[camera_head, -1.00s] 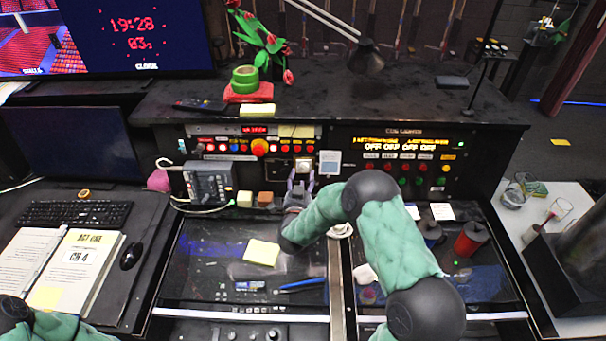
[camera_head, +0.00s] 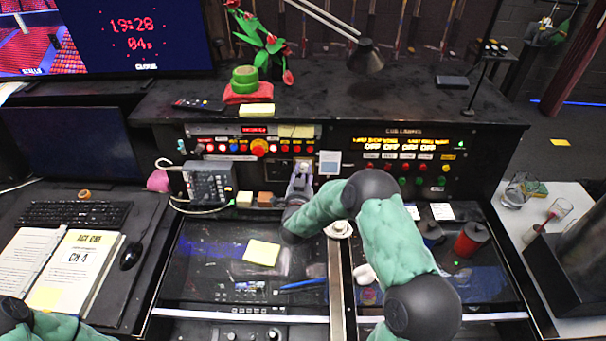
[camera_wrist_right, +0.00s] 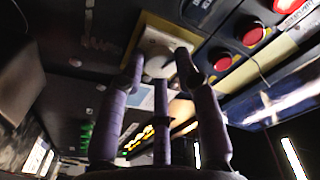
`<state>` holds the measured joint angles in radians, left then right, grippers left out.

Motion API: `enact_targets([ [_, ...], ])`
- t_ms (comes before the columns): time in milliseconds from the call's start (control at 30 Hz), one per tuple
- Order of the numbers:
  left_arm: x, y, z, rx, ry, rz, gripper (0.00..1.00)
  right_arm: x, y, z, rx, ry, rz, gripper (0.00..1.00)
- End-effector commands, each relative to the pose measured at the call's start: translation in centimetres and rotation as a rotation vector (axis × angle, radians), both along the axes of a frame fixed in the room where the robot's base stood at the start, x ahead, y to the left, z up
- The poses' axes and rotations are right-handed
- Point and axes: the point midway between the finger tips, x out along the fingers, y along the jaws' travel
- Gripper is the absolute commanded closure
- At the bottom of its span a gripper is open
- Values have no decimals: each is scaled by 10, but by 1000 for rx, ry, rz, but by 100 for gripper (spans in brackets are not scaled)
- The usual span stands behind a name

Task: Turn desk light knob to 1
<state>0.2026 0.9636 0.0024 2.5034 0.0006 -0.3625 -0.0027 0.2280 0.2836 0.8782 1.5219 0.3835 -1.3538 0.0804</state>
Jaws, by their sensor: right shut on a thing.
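The desk light knob (camera_wrist_right: 158,62) is pale and sits on a cream plate (camera_wrist_right: 185,38) on the upright panel, in the right wrist view. My right gripper (camera_wrist_right: 160,82) has its purple fingers at the knob, shut on it. In the head view the right gripper (camera_head: 300,178) reaches the panel and hides most of the knob. The knob's setting cannot be read. Of my left arm, only a green sleeve shows at the lower left, and its gripper is out of view.
Red buttons (camera_wrist_right: 222,60) sit beside the knob's plate. A desk lamp (camera_head: 366,57) hangs over the shelf. A yellow note (camera_head: 262,252) lies on the desk.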

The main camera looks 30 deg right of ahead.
Motion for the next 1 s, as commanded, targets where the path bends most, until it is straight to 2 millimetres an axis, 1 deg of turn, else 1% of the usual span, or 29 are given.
enact_targets([
  [100,0,0,-10,0,0,0,100,0,0,-3,-61,38,14,100],
  [200,0,0,-15,0,0,0,100,0,0,-4,-115,73,24,100],
  [367,0,0,-17,0,0,0,100,0,1,-2,-159,99,32,100],
  [600,0,0,-16,0,0,0,100,0,1,-2,-159,100,33,100],
  [633,0,0,-16,0,0,0,100,0,1,-2,-159,100,33,62],
  [700,0,0,-16,0,0,0,100,0,1,-2,-158,100,32,45],
  [1000,0,0,-16,0,0,0,100,0,0,-1,-158,98,30,45],
])
